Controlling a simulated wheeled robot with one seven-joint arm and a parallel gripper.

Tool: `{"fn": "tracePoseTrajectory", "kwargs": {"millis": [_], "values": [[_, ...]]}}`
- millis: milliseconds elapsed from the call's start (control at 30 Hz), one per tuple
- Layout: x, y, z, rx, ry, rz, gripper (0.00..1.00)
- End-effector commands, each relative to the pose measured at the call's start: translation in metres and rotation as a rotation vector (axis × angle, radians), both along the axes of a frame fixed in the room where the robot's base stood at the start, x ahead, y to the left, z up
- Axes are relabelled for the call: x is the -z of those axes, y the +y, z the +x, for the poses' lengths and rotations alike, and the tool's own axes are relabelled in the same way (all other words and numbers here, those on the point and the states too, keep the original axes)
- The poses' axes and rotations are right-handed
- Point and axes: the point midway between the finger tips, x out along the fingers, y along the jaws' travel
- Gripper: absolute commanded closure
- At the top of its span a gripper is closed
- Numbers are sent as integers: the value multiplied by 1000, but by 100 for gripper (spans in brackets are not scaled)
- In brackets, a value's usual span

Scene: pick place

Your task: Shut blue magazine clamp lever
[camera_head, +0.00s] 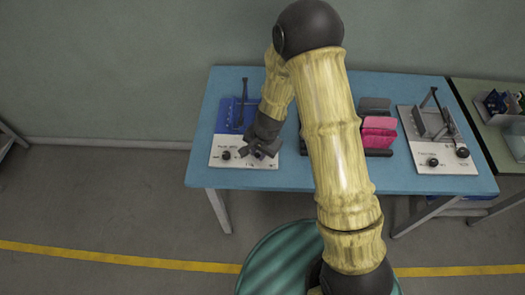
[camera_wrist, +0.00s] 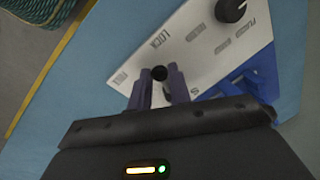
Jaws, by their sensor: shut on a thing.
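The blue magazine clamp (camera_head: 227,113) stands on a white panel (camera_head: 225,160) at the left of the table. Its blue frame (camera_wrist: 250,80) also shows in the wrist view, beside the white panel (camera_wrist: 200,55) lettered LOCK. My gripper (camera_head: 252,153) is low over the panel's front right part. In the wrist view its fingers (camera_wrist: 160,84) are closed around a black ball knob (camera_wrist: 160,73), which looks like the end of the clamp lever. The rest of the lever is hidden by the fingers and gripper body.
A round black knob (camera_wrist: 231,9) sits on the panel. A similar grey station (camera_head: 430,122) stands at the table's right. Pink and grey pieces (camera_head: 378,135) sit in a dark rack in the middle, partly behind my arm. The blue table (camera_head: 330,182) is clear along its front edge.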

Motion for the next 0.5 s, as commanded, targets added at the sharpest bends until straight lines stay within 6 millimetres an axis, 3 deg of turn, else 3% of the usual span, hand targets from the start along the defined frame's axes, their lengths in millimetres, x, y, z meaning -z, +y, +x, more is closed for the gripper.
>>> {"fn": "tracePoseTrajectory", "kwargs": {"millis": [500], "values": [[-1, 15, 6, 314, 0, 0, 100]]}}
